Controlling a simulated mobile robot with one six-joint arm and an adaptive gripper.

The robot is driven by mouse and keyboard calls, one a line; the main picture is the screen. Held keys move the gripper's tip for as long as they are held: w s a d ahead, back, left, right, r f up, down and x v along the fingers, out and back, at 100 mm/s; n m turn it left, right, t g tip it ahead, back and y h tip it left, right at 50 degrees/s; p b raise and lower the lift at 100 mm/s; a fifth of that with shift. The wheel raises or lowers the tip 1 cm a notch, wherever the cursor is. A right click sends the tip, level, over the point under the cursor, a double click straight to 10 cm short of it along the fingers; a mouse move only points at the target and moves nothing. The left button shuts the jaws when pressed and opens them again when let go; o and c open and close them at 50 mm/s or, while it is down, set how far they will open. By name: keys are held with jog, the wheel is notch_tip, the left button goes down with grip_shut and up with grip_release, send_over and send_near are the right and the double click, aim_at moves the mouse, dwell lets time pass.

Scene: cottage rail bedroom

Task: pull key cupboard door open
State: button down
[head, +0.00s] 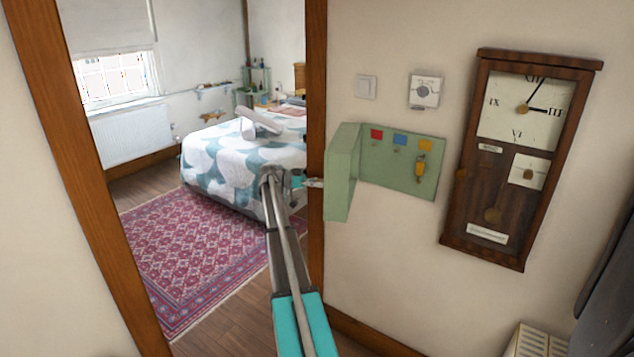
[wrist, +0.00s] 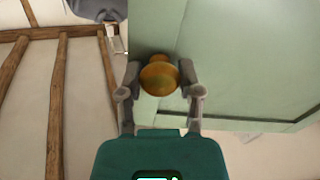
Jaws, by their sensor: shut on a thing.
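The green key cupboard (head: 398,184) hangs on the wall in the head view. Its door (head: 341,180) stands swung out at the cupboard's left side, so the inside shows. Red, blue and yellow labels sit above hooks inside, and a yellow-tagged key (head: 420,168) hangs below the yellow label. My gripper (head: 314,183) is at the outer face of the door, left of it. In the wrist view my two fingers are shut on the round brass knob (wrist: 158,77), with the green door panel (wrist: 240,50) behind it. The head view hides the knob.
A pendulum wall clock (head: 522,150) hangs to the right. A light switch (head: 366,87) and a thermostat (head: 424,90) are above. A bed (head: 235,150) and red rug (head: 200,250) lie beyond the doorway.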

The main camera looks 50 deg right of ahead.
jog(key=shift+w+d, duration=0.1)
jog(key=shift+w, duration=0.15)
jog(key=shift+c, duration=1.3)
grip_release()
